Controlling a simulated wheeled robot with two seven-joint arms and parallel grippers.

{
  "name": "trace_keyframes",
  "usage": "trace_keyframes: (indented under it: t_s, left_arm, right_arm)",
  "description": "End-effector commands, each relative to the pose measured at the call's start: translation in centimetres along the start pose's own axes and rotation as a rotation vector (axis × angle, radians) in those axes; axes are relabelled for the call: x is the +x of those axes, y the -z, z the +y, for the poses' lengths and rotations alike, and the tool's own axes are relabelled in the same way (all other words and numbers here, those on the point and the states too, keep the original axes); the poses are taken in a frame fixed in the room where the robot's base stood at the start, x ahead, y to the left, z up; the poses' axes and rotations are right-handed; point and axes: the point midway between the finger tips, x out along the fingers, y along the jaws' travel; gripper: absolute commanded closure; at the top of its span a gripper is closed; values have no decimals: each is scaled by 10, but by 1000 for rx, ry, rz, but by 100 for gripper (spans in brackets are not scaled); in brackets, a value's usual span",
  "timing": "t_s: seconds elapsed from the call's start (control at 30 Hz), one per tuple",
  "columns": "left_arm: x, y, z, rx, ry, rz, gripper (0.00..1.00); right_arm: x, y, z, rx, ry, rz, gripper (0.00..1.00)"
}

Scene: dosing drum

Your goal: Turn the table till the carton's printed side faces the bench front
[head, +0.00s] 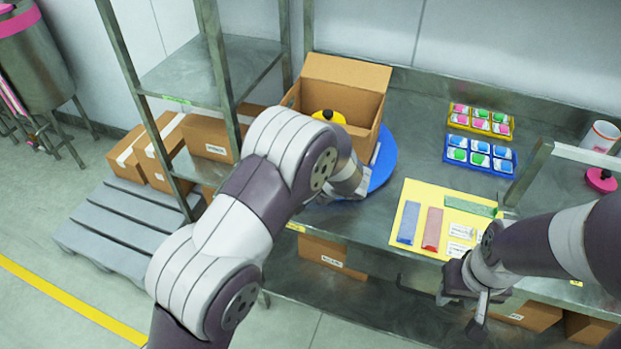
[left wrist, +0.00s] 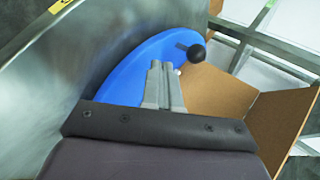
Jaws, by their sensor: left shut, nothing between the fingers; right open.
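An open brown carton (head: 345,85) stands on a blue round turntable (head: 383,165) on the steel bench. A yellow item with a black top (head: 328,117) shows at the carton's opening. No print shows on the carton's visible faces; my left arm hides much of its near side. In the left wrist view my left gripper (left wrist: 162,72) is shut and empty over the blue turntable (left wrist: 125,75), close to a black knob (left wrist: 193,53) at its edge. The carton (left wrist: 225,95) is just to the right there. My right gripper (head: 478,308) is open and empty near the bench's front edge.
A yellow mat (head: 413,188) with blue, red and green bars lies right of the turntable. A yellow tray (head: 456,124) and a blue tray (head: 450,160) hold small packs behind it. A white mug (head: 600,137) stands far right. A shelf rack (head: 210,70) is at left.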

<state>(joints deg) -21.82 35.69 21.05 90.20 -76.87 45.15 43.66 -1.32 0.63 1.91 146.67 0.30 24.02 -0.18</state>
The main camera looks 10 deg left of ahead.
Motion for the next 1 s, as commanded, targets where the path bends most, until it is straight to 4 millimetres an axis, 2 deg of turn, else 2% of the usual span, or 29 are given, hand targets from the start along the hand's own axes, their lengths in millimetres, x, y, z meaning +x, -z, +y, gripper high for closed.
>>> trace_keyframes:
  t_s: [0.17,0.4,1.0]
  left_arm:
    - [38,-1,-1,0,-2,-2,100]
    - [62,-1,-24,-1,-2,-1,100]
    - [70,0,-27,6,-2,6,100]
  right_arm:
    - [-6,1,0,0,0,0,57]
    - [-18,2,0,0,0,0,57]
    - [-15,2,0,0,0,0,57]
